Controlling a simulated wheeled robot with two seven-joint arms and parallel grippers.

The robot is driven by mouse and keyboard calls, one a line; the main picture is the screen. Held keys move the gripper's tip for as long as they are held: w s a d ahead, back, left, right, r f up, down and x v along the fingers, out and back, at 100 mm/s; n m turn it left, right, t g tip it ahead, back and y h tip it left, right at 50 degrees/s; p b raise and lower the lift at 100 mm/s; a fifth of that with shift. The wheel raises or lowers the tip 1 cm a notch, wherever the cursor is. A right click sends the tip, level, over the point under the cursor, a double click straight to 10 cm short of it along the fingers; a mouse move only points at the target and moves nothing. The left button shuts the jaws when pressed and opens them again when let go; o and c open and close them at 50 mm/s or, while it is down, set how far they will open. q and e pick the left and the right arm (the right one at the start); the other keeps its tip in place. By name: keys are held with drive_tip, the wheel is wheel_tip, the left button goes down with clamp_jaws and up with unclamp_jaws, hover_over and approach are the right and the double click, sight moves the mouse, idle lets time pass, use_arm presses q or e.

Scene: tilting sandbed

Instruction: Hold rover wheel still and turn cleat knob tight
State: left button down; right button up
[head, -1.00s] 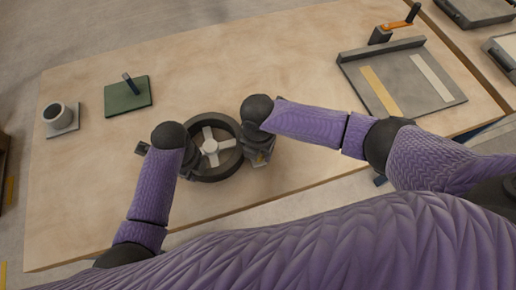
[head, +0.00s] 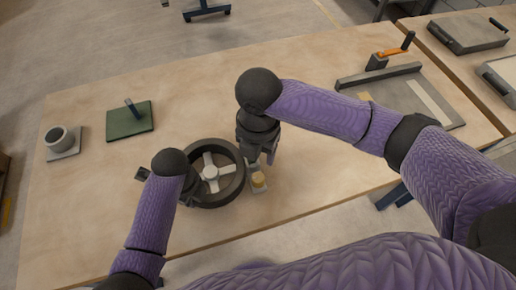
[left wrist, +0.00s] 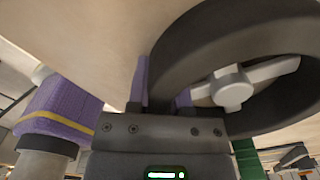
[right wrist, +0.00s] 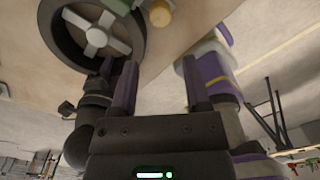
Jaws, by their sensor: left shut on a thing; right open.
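The rover wheel (head: 210,173), dark with a pale spoked hub, lies flat on the wooden table in the head view. It also shows in the left wrist view (left wrist: 232,88) and the right wrist view (right wrist: 96,36). My left gripper (left wrist: 165,92) is shut on the wheel's rim at its left side.
A green plate (head: 130,118) with an upright handle and a grey cup on a plate (head: 60,140) stand at the left. A grey tray (head: 440,115) and an orange-handled tool (head: 390,53) are at the back right. The table front is clear.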

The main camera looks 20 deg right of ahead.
sight(260, 178)
drive_tip(key=s+d+f+m+t+y, duration=0.1)
drive_tip(key=s+d+m+t+y, duration=0.25)
drive_tip(key=m, duration=1.45)
drive_tip(key=shift+g, duration=0.35)
drive_tip(key=x, duration=1.1)
drive_tip(key=shift+w+f, duration=0.3)
